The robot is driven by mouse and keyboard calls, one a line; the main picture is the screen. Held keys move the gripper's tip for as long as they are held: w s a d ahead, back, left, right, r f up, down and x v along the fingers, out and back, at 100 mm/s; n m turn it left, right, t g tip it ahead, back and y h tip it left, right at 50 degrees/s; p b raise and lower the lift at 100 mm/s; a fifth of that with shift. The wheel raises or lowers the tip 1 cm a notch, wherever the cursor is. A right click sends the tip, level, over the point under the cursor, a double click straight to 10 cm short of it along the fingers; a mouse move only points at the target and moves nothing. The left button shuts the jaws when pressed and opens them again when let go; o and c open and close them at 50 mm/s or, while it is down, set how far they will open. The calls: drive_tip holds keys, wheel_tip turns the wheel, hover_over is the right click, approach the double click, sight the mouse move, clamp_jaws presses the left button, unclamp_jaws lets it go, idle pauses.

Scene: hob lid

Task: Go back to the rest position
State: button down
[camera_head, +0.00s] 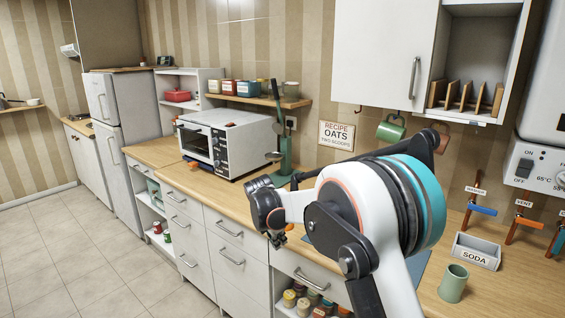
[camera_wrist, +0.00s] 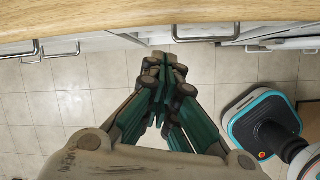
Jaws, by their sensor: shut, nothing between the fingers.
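My gripper (camera_head: 277,238) hangs in front of the counter's front edge in the head view, with my arm folded behind it. In the wrist view its green-sided fingers (camera_wrist: 165,65) are closed together with nothing between them. The fingertips are over the floor, close to the drawer fronts, and touch nothing that I can see. My arm hides part of the worktop in the head view.
The wooden worktop (camera_head: 160,151) carries a white oven (camera_head: 240,145), a green stand (camera_head: 286,155), a soda box (camera_head: 477,251) and a green cup (camera_head: 453,284). Drawer handles (camera_wrist: 206,34) stick out near my gripper. The tiled floor (camera_head: 75,255) at left is clear.

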drive_tip(key=s+d+r+m+t+y, duration=0.1)
drive_tip(key=s+d+r+m, duration=1.1)
drive_tip(key=s+d+r, duration=0.45)
drive_tip(key=s+d+f+m+t, duration=0.1)
drive_tip(key=s+m, duration=0.5)
drive_tip(key=s, duration=0.6)
drive_tip(key=s+d+f+m+t+y, duration=0.1)
drive_tip(key=s+d+m, duration=0.3)
drive_tip(key=s, duration=0.9)
drive_tip(key=f+m, duration=0.1)
drive_tip(key=m, duration=0.1)
drive_tip(key=shift+s+m+t, duration=0.25)
drive_tip(key=shift+m+t, duration=0.05)
drive_tip(key=shift+m, duration=0.1)
